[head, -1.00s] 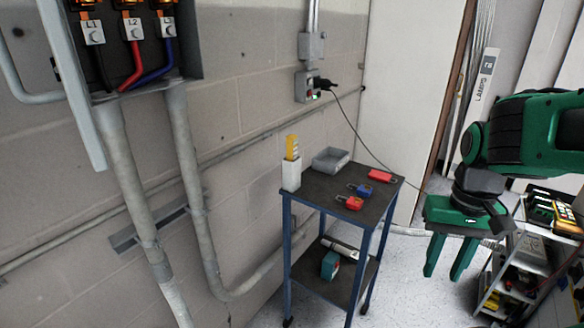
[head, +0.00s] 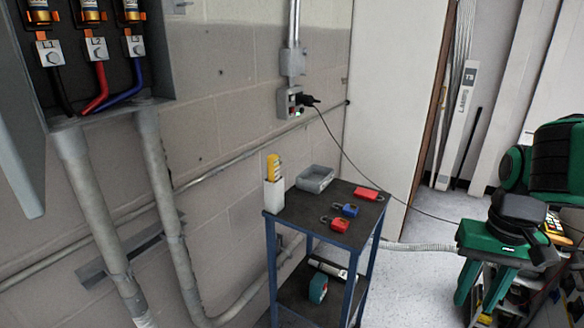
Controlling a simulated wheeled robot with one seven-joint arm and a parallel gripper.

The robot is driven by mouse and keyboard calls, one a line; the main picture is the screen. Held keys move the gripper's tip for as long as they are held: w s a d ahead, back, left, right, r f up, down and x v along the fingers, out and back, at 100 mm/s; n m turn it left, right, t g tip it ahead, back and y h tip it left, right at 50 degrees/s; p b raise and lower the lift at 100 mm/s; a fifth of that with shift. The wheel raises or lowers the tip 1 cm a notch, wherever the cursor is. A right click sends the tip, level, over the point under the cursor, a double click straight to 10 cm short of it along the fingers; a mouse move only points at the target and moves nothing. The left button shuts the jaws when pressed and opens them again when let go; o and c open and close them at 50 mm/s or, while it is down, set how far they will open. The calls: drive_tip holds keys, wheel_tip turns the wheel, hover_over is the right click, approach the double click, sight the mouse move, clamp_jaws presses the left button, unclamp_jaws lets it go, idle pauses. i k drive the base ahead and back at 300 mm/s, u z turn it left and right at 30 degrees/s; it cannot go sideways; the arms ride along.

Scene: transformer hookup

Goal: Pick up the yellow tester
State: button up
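A yellow tester-like stick (head: 273,167) stands upright in a white holder (head: 273,195) on the left corner of the blue cart's dark top (head: 308,205). Its lower part is hidden in the holder. Another yellow device (head: 554,222) shows at the far right, partly hidden behind my arm; I cannot tell which one is the tester. My gripper (head: 475,304) is green, with its two fingers pointing down and apart. It is open and empty, well to the right of the cart and in front of the right-hand shelf unit.
A grey tray (head: 316,179), a red block-like item (head: 367,194), a blue padlock (head: 347,210) and a red padlock (head: 340,225) lie on the cart. A black cable (head: 345,155) runs from the wall socket (head: 290,101) across to the right.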

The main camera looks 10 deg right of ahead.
sight(273, 161)
drive_tip(key=u, duration=0.05)
drive_tip(key=i, duration=0.95)
drive_tip(key=u, duration=0.3)
